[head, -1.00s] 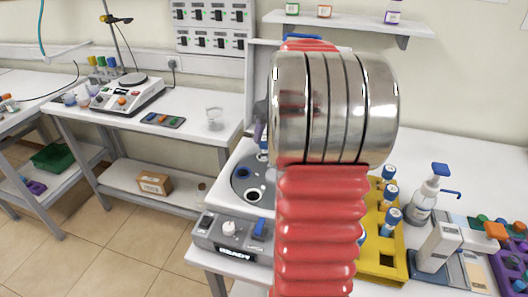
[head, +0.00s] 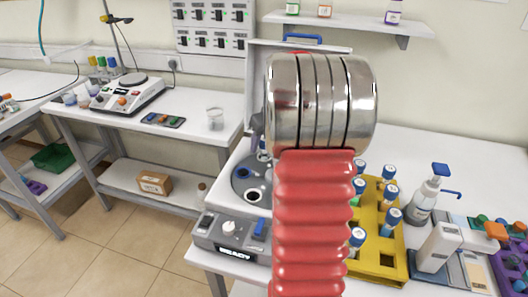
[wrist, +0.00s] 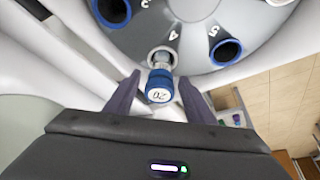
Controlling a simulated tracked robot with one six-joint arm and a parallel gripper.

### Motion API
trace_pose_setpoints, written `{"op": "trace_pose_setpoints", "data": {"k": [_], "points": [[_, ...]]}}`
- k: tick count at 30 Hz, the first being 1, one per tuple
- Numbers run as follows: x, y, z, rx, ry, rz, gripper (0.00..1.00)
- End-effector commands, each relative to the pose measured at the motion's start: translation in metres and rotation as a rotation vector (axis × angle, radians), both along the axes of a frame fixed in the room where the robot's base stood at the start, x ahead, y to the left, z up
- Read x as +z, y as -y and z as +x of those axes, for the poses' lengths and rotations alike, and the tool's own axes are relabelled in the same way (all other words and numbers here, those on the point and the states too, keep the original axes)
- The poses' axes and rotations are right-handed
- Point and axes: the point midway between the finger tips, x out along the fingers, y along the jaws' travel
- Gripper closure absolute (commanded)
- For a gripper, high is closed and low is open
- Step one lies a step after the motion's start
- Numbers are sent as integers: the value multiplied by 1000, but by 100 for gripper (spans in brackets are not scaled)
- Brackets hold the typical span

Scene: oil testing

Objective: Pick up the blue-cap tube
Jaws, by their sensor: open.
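A blue-cap tube (wrist: 158,88) marked 20 stands at the slot by the number 4 of the centrifuge rotor (wrist: 196,10). In the wrist view my gripper (wrist: 159,80) is open, with one dark finger on each side of the cap. Small gaps seem to show between the fingers and the cap. In the head view my red and silver arm covers most of the gripper and the right part of the open centrifuge (head: 228,232). Several other blue-cap tubes (head: 389,192) stand in the yellow rack (head: 398,240) to the right.
The centrifuge's lid (head: 257,80) is raised behind the rotor. A blue-rimmed slot (wrist: 227,50) by number 5 looks empty. A pump bottle (head: 424,200) and a purple rack (head: 505,270) stand to the right. A beaker (head: 215,119) sits on the left bench.

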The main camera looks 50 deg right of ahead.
Motion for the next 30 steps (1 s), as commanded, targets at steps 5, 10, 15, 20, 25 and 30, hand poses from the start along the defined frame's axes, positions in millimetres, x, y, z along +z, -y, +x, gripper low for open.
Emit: {"op": "trace_pose_setpoints", "data": {"k": [5, 10, 15, 20, 25, 30], "points": [[0, 0, 0, 0, 0, 0, 51], [1, 0, 0, 0, 0, 0, 51], [1, 0, 0, 0, 0, -1, 54], [1, 0, 0, 0, 1, -1, 66], [1, 0, 0, 0, 0, -1, 78], [1, 0, 0, 0, 0, -1, 90]]}}
